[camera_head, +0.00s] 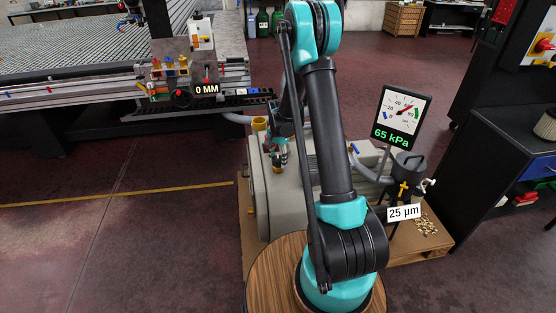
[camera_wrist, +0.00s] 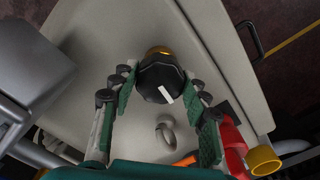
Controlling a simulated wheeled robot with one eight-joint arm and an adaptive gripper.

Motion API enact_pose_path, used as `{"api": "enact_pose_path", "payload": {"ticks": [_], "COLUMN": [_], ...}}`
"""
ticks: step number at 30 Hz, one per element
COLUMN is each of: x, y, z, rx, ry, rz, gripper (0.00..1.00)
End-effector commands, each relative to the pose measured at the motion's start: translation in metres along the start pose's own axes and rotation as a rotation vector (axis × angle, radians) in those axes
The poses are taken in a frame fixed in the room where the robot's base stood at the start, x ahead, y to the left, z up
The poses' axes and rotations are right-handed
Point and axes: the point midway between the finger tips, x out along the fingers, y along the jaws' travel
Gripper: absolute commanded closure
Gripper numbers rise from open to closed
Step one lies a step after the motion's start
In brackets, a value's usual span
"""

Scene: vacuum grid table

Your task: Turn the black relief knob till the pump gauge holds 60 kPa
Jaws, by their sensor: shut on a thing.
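The black relief knob (camera_wrist: 158,77) is in the upper middle of the wrist view, on a brass stem, with a white mark on its face. My gripper (camera_wrist: 162,88) is shut on it, with a green-padded finger on each side. In the head view my gripper (camera_head: 278,155) is low over the grey pump (camera_head: 272,206), and I cannot make out the knob there. The pump gauge (camera_head: 403,112) stands behind my arm to the right. Its red needle is up to the right and its green digits read 65 kPa.
A "25 µm" label (camera_head: 404,212) hangs by a dark canister (camera_head: 409,165) at the right. The grid table (camera_head: 80,55) with a "0 MM" display is at the upper left. A red part and a yellow cap (camera_wrist: 263,160) lie right of my fingers. The left floor is clear.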

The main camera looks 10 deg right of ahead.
Motion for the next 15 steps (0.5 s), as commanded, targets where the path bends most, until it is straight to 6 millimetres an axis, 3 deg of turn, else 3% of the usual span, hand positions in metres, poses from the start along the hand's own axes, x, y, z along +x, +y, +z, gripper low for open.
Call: {"api": "enact_pose_path", "payload": {"ticks": [15], "x": [-0.0001], "y": [-0.0001], "z": [0.0001], "rx": [-0.332], "ry": [0.000], "rz": [0.000], "gripper": [0.83]}}
